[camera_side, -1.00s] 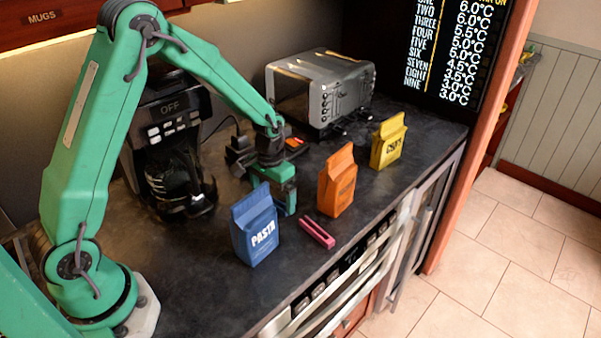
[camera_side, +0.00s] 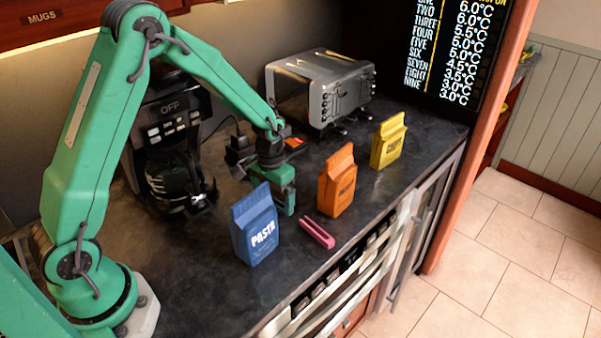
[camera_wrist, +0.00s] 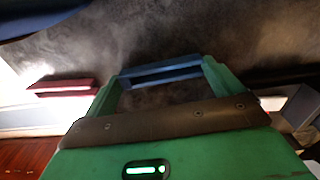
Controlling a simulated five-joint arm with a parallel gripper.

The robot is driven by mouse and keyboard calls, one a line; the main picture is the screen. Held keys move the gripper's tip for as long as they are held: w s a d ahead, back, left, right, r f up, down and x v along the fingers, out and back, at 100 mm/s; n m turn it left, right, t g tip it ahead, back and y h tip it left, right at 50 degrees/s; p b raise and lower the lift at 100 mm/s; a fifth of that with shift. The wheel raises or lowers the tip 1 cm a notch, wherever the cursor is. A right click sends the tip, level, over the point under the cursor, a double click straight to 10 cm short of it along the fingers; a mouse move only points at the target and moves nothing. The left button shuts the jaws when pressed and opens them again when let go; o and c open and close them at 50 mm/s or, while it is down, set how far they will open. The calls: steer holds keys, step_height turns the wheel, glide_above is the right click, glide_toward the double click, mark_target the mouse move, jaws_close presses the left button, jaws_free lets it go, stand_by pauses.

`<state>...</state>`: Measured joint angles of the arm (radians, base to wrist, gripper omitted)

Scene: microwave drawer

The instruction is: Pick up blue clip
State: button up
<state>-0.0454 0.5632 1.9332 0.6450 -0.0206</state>
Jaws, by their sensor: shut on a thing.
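The blue clip (camera_wrist: 160,73) is a slim bar lying across the space between my fingertips in the wrist view. My gripper (camera_wrist: 160,77) is green and shut on the clip, with a finger at each end of it. I cannot make out the clip there. Whether the clip touches the counter is hard to tell.
A pink clip (camera_side: 317,233) lies near the counter's front edge and shows in the wrist view (camera_wrist: 63,87). An orange bag (camera_side: 337,183) and a yellow bag (camera_side: 388,143) stand to the right. A coffee maker (camera_side: 170,140) and toaster oven (camera_side: 320,88) stand behind.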

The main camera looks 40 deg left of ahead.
step_height(320, 180, up, 10)
stand_by(0.8)
stand_by(0.5)
steer(key=s+d+r, duration=0.2)
steer(key=s+r, duration=0.1)
steer(key=r, duration=0.5)
steer(key=shift+r+m, duration=0.4)
steer(key=s+d+r+m, duration=0.2)
steer(key=s+m, duration=0.3)
steer(key=m, duration=0.3)
steer(key=s+d+r+m, duration=0.3)
steer(key=s+d+m, duration=0.1)
steer(key=m, duration=0.4)
steer(key=shift+s+d+r+m, duration=0.2)
steer(key=shift+s+m, duration=0.2)
steer(key=shift+s, duration=0.45)
